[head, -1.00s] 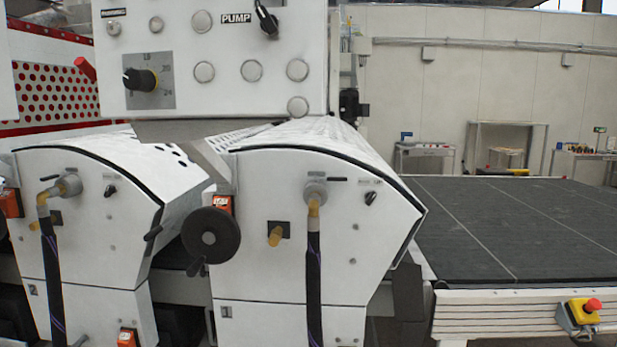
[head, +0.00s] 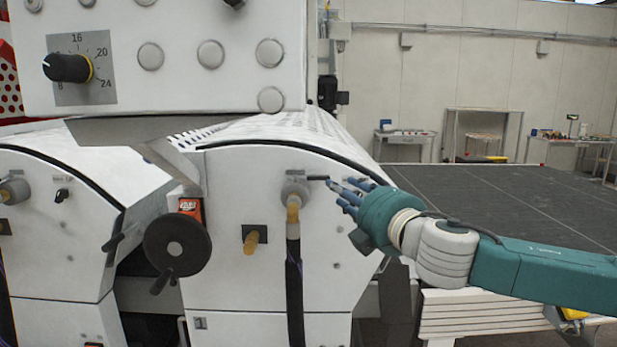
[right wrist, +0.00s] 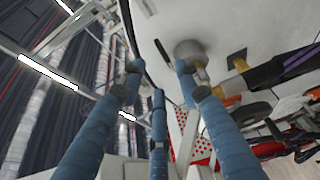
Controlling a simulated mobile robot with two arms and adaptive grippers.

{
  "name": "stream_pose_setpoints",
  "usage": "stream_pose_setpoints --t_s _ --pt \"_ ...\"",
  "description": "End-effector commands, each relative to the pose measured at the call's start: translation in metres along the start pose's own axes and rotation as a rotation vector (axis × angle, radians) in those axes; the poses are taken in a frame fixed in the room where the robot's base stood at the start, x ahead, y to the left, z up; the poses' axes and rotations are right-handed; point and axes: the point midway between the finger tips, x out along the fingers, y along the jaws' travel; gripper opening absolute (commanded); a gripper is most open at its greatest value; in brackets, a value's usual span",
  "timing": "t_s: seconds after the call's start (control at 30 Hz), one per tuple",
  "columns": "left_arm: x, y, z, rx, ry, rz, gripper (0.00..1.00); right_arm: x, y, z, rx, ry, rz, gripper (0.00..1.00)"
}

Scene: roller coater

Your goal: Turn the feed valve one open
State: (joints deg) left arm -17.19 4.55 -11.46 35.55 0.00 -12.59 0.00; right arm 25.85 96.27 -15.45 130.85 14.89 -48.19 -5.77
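The machine unit marked 1 (head: 240,295) has a round grey fitting (head: 295,190) on its white front, with a brass elbow and a black hose (head: 294,280) below. I cannot tell for sure which part is feed valve one. The grey fitting (right wrist: 188,48) shows beyond one fingertip; contact cannot be told. My left gripper is out of view.
A black handwheel (head: 178,245) and a brass stub (head: 251,242) stick out left of the hose. The control panel (head: 210,90) hangs above. A dark conveyor bed (head: 480,190) lies to the right, behind my right arm. A second similar unit (head: 60,240) stands left.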

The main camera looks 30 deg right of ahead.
Motion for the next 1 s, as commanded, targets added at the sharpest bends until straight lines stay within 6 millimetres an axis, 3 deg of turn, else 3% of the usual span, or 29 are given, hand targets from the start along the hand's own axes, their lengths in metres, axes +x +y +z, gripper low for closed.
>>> stream_pose_setpoints --t_s 0.3,0.6,0.8,1.0 --pt "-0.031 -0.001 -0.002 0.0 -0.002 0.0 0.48 0.027 0.004 -0.001 0.01 0.002 -0.002 0.33" --pt "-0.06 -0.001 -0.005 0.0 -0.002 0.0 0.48 0.073 0.005 0.0 0.01 0.0 0.0 0.33" --pt "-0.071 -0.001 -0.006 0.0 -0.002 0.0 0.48 0.098 0.002 0.0 0.006 0.0 -0.001 0.33" --pt "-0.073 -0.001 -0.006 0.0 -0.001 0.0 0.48 0.106 0.0 -0.001 0.002 0.001 -0.001 0.33"
